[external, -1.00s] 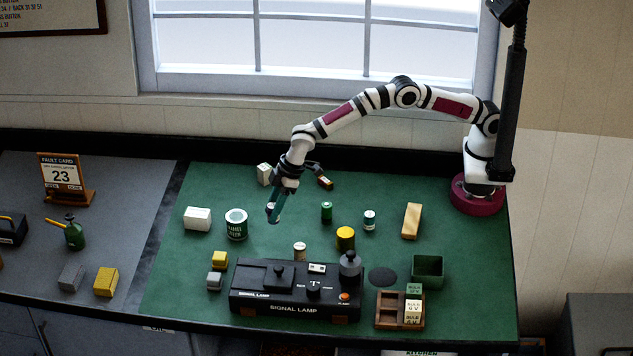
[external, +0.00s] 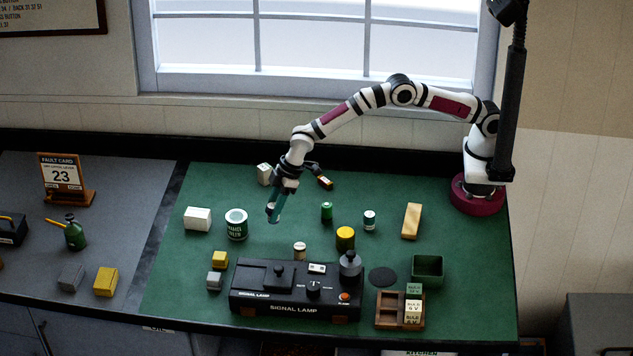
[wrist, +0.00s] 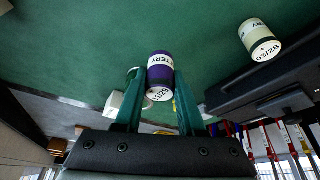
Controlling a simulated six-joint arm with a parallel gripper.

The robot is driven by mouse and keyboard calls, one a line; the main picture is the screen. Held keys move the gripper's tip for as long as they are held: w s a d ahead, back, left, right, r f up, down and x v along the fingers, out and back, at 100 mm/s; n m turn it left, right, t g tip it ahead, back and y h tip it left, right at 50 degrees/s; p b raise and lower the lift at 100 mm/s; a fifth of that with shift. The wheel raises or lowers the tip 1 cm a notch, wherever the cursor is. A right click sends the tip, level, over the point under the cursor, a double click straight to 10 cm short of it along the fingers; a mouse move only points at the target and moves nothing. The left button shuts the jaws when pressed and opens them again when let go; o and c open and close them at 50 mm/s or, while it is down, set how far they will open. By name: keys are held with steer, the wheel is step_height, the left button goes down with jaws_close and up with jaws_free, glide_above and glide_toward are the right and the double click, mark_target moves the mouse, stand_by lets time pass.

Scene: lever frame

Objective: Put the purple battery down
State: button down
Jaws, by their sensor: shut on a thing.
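The purple battery (wrist: 160,77) has a white label band and a pale end. In the wrist view it sits between the two green fingers of my gripper (wrist: 158,85), which is shut on it. In the external view my gripper (external: 274,207) points down over the green mat (external: 165,265), right of the green-and-white tin (external: 236,224). There the battery is mostly hidden by the fingers. I cannot tell whether its lower end touches the mat.
A black signal lamp case (external: 295,308) lies in front, with a cream battery (external: 300,251) behind it; this also shows in the wrist view (wrist: 260,40). A green battery (external: 327,212) stands to the right. A white block (external: 197,219) is at the left. Bare mat surrounds the gripper.

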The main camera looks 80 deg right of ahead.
steer(key=shift+w+a+f, duration=0.1)
steer(key=shift+a+f, duration=0.1)
steer(key=shift+f, duration=0.55)
steer(key=shift+s+a+f, duration=0.1)
steer(key=shift+a+f, duration=0.05)
steer(key=shift+f, duration=0.65)
steer(key=shift+w+a+f, duration=0.1)
steer(key=shift+a+f, duration=0.1)
steer(key=shift+f, duration=0.55)
steer(key=c, duration=0.5)
jaws_free()
steer(key=shift+f, duration=0.15)
